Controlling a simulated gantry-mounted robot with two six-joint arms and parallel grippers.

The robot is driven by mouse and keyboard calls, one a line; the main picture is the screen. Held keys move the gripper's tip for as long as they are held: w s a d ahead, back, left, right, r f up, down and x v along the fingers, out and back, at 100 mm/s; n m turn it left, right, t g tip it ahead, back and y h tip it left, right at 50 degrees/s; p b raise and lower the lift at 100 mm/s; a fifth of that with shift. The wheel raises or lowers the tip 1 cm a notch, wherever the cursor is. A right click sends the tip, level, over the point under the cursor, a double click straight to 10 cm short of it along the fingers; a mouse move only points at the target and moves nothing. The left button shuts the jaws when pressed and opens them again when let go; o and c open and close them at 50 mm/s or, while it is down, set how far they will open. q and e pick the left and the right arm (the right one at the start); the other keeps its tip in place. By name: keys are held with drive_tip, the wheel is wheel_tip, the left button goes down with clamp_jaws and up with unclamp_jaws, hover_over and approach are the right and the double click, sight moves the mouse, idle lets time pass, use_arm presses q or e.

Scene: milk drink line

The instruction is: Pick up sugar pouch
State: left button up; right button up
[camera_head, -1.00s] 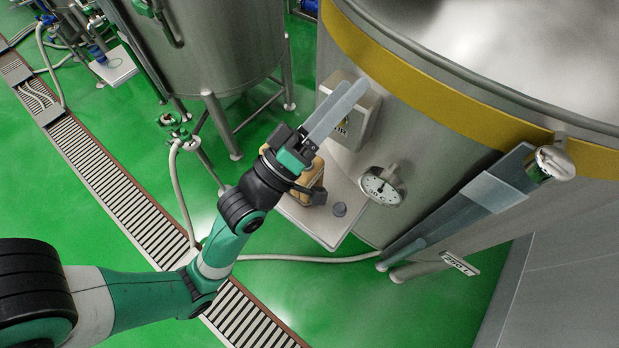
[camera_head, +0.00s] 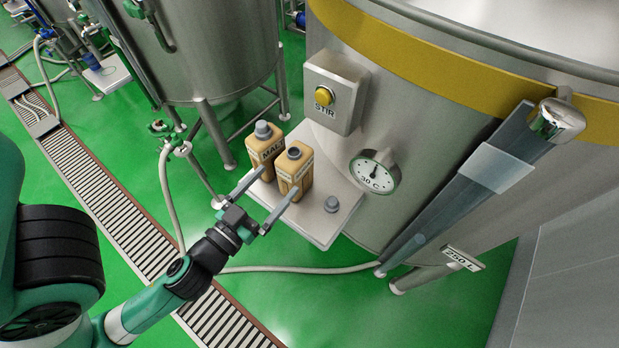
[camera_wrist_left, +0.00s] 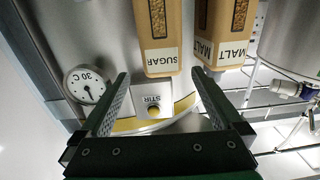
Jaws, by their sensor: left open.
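The tan sugar pouch (camera_head: 295,170) stands upright on the small shelf at the tank's side, its neck dark and uncapped. In the left wrist view the sugar pouch (camera_wrist_left: 157,25) appears upside down with its SUGAR label readable. My left gripper (camera_head: 279,181) is open and empty in front of the pouches. In the wrist view its fingertips (camera_wrist_left: 160,75) are spread wide, with the sugar pouch in line with the gap between them. Whether a finger touches a pouch cannot be told.
A capped malt pouch (camera_head: 265,146) stands close beside the sugar pouch on the left. A loose grey cap (camera_head: 332,204) lies on the shelf (camera_head: 318,232) to the right. The STIR button box (camera_head: 337,92) and dial gauge (camera_head: 375,173) are on the tank behind.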

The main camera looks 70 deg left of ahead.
sight(303, 150)
use_arm(q)
drive_tip(key=shift+w+a, duration=0.25)
drive_tip(key=shift+a, duration=0.05)
drive_tip(key=p+x, duration=0.2)
drive_tip(key=x, duration=0.1)
drive_tip(key=p+x, duration=0.1)
drive_tip(key=x, duration=0.1)
drive_tip(key=shift+w+r+p, duration=0.25)
drive_tip(key=shift+p, duration=0.05)
drive_tip(key=shift+w+a+f, duration=0.1)
drive_tip(key=shift+f, duration=0.15)
drive_tip(key=shift+w+a+r+p, duration=0.15)
drive_tip(key=shift+w+a+p, duration=0.1)
drive_tip(key=shift+p, duration=0.1)
drive_tip(key=p+x, duration=0.2)
drive_tip(key=x, duration=0.2)
drive_tip(key=shift+w+a, duration=0.2)
drive_tip(key=shift+f, duration=0.25)
drive_tip(key=shift+r, duration=0.1)
clamp_jaws()
